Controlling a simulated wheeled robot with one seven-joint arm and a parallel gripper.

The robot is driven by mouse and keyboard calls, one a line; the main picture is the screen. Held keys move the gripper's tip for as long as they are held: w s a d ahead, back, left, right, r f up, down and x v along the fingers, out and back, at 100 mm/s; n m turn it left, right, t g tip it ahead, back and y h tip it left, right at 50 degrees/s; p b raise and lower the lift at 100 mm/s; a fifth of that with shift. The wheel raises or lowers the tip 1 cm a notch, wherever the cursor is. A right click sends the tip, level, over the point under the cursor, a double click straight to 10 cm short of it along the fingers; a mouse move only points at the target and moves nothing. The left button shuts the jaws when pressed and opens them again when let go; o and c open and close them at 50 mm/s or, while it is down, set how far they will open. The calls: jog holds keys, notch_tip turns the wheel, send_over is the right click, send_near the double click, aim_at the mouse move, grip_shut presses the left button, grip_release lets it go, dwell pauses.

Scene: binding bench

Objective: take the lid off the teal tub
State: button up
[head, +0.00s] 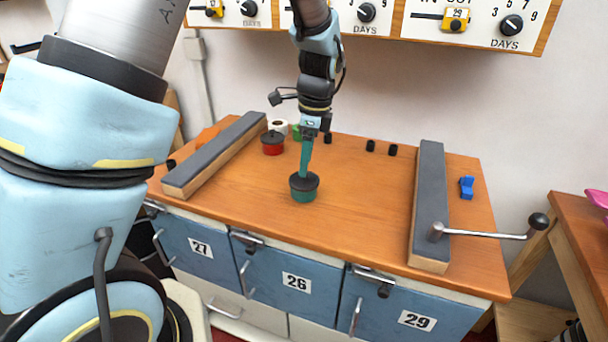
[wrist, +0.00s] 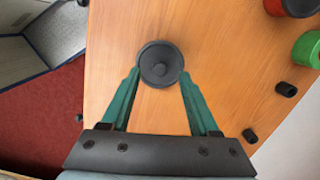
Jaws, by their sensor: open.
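The teal tub (head: 304,195) stands upright on the wooden bench, with its dark lid (head: 311,182) on top. In the wrist view the round dark lid (wrist: 160,64) sits between the tips of my gripper and hides the tub below it. My gripper (head: 304,172) points down over the tub; its teal fingers (wrist: 158,82) are open, one on each side of the lid. I cannot tell whether the fingertips touch the lid.
A red tub (head: 272,148) with a dark lid, a green item (head: 296,132) and a white roll (head: 278,127) stand at the back left. Grey-topped bars (head: 215,152) and (head: 430,195) flank the bench. A crank handle (head: 490,233) juts right; a blue item (head: 466,187) lies beyond.

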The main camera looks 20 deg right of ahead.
jog(key=shift+a+f, duration=0.15)
jog(key=shift+f, duration=1.1)
grip_shut()
